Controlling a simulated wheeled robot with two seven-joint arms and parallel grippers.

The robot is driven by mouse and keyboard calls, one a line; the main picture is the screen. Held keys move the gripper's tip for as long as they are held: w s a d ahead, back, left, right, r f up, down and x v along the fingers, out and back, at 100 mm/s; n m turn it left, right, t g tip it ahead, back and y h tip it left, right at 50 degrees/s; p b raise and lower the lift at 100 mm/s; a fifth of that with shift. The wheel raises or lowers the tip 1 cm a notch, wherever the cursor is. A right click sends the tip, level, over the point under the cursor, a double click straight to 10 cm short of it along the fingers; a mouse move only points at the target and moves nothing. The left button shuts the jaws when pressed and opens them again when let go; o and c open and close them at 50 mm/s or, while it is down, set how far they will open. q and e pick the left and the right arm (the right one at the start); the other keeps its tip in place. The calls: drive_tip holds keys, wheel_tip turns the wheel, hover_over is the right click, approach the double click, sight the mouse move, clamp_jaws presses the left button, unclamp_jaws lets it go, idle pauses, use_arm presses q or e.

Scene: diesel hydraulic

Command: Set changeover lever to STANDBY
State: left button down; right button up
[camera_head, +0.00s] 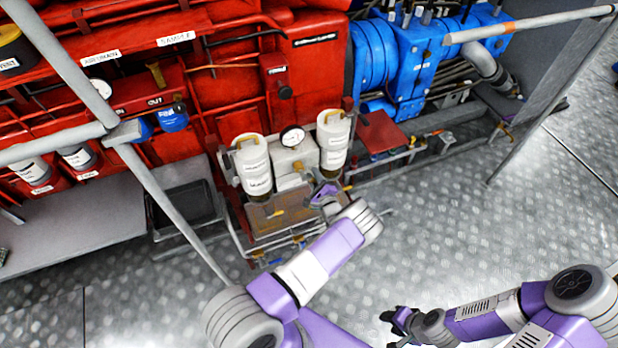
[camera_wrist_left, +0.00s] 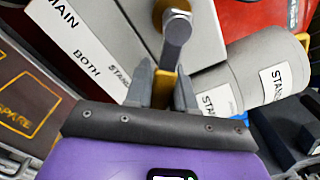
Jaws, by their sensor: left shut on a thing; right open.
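The changeover lever shows in the left wrist view as a grey metal knob (camera_wrist_left: 177,27) with a yellow part (camera_wrist_left: 163,88) below it. My left gripper (camera_wrist_left: 162,90) is shut on the yellow part, with one dark finger on each side. The pale valve block (camera_wrist_left: 75,40) beside it carries the labels MAIN, BOTH and a partly covered one starting STAND. In the head view, my left gripper (camera_head: 325,193) is at the right side of the twin-filter unit, and the lever is too small to read there. My right gripper (camera_head: 398,320) is open and empty above the floor.
Two white filter canisters (camera_head: 252,167) (camera_head: 333,140) flank a gauge (camera_head: 292,137). A grey canister labelled STAND (camera_wrist_left: 265,80) is close right of my left fingers. Grey rails (camera_head: 160,200) cross on the left. The floor (camera_head: 440,230) on the right is clear.

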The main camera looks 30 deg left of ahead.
idle(0.3)
use_arm(q)
drive_tip(key=c, duration=1)
unclamp_jaws()
drive_tip(key=shift+c, duration=0.2)
drive_tip(key=shift+d, duration=0.1)
drive_tip(key=p+v, duration=0.2)
drive_tip(key=v, duration=0.5)
drive_tip(key=shift+d, duration=0.15)
drive_tip(key=shift+s, duration=0.2)
